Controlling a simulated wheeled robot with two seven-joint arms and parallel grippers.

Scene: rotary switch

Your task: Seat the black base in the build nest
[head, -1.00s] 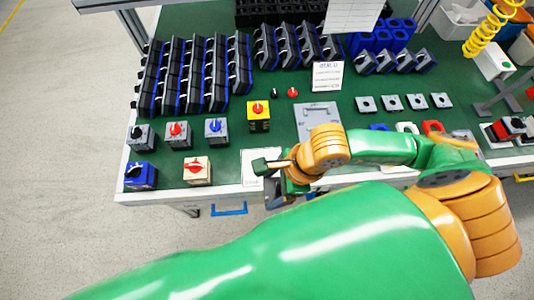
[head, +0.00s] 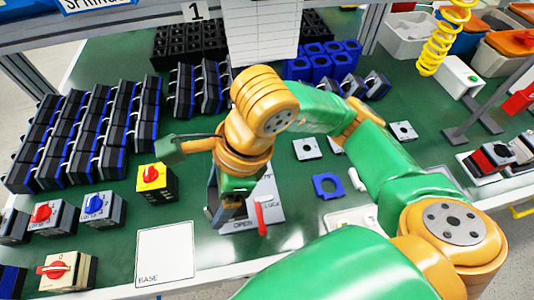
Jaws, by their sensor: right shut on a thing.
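My right gripper (head: 232,208) points down over the grey build nest (head: 270,190), a plate with a red lever (head: 260,215) and the words OPEN and LOCK at its front. The jaws are shut on a dark piece, which I take for the black base; the gripper and wrist hide most of it. It is at the left part of the nest. I cannot tell whether it touches the nest or is seated. A white card marked BASE (head: 165,255) lies empty at the front edge. My left gripper is out of view.
Finished switches with coloured knobs, among them a yellow one (head: 153,180), stand to the left. A blue square frame (head: 328,186) lies right of the nest. Bins (head: 410,35) and a yellow coiled hose (head: 445,40) are at the back right.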

